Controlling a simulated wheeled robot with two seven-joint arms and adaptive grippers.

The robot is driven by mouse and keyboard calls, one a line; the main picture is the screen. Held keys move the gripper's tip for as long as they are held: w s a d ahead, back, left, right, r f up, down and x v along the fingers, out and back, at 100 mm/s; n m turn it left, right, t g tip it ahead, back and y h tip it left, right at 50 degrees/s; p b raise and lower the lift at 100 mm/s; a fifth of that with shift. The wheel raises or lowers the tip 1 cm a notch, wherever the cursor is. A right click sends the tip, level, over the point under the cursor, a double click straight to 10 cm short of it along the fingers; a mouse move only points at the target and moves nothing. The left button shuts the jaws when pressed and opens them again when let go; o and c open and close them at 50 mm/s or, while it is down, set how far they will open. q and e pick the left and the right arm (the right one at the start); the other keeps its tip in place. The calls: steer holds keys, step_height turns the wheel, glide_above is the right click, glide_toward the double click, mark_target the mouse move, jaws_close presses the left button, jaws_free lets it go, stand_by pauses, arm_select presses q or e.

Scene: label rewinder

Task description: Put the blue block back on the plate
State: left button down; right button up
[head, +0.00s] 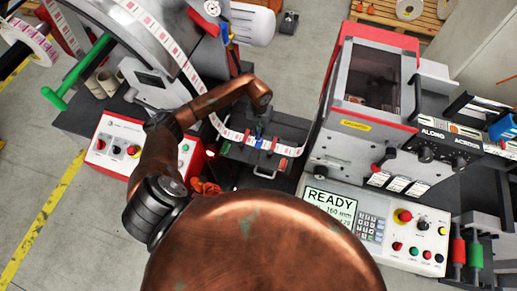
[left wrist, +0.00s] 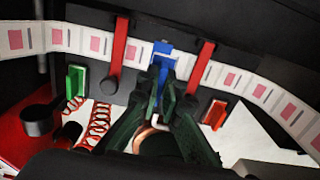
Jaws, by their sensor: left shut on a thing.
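The small blue block (left wrist: 163,62) is between the fingertips of my left gripper (left wrist: 168,98), which is shut on it. In the left wrist view the block overlaps the label strip (left wrist: 232,80) and the dark plate (left wrist: 140,82). I cannot tell whether it touches the plate. In the head view the blue block (head: 259,131) shows small at the middle of the dark plate (head: 290,130), below my left wrist. The fingers are hard to make out there. My right gripper is not in view.
Two red bars (left wrist: 120,52) cross the strip on either side of the blue block. A green block (left wrist: 76,82) and an orange-red block (left wrist: 214,115) stand left and right. A red-trimmed printer (head: 365,80) stands close on the right, a control box (head: 118,146) on the left.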

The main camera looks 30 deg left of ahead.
arm_select(q)
steer(key=shift+r, duration=0.5)
